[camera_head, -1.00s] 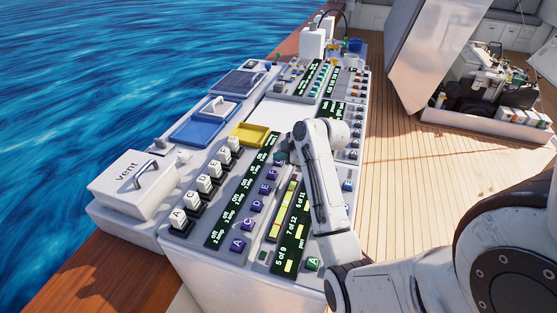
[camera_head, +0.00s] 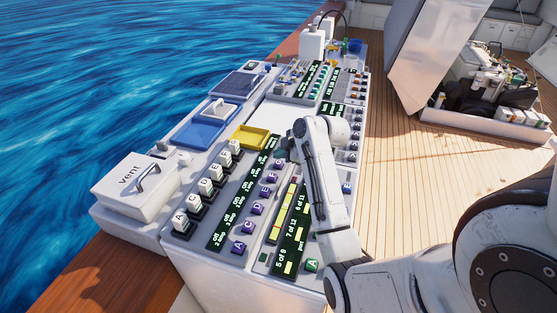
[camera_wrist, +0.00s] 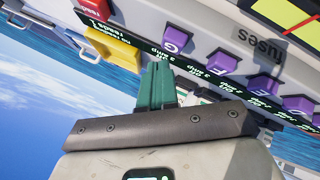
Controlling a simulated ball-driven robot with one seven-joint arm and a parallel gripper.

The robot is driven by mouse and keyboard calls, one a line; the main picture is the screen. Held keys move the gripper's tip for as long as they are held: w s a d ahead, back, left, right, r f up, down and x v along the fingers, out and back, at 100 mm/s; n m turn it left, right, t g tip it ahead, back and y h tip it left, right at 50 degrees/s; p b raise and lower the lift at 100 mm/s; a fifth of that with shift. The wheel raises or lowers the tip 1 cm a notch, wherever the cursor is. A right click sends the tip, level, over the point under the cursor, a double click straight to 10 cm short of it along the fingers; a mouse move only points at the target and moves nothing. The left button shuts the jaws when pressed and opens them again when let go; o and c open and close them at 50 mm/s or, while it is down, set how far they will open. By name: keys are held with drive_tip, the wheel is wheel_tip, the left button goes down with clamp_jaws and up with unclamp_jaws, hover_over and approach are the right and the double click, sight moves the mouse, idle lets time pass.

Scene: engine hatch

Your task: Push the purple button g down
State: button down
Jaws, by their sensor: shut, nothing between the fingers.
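The purple button G (camera_wrist: 174,38) stands on the pale panel in the wrist view, just beyond the fingertips and slightly to the right. My gripper (camera_wrist: 158,72) has green fingers, shut together with nothing between them. A small gap shows between the tips and button G, and I cannot tell their distance in depth. In the head view my gripper (camera_head: 283,156) is at the far end of the purple button row, where its fingers and wrist partly hide the panel.
Purple buttons F (camera_wrist: 223,62) and E (camera_wrist: 262,86) follow in the row. A yellow tray (camera_wrist: 112,48) is left of the fingers.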

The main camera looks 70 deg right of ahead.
drive_tip(key=shift+r, duration=0.1)
wheel_tip(320, 180, up, 5)
drive_tip(key=p, duration=0.4)
idle(0.3)
wheel_tip(320, 180, up, 5)
drive_tip(key=p, duration=0.3)
hover_over(281, 164)
drive_tip(key=shift+r, duration=0.7)
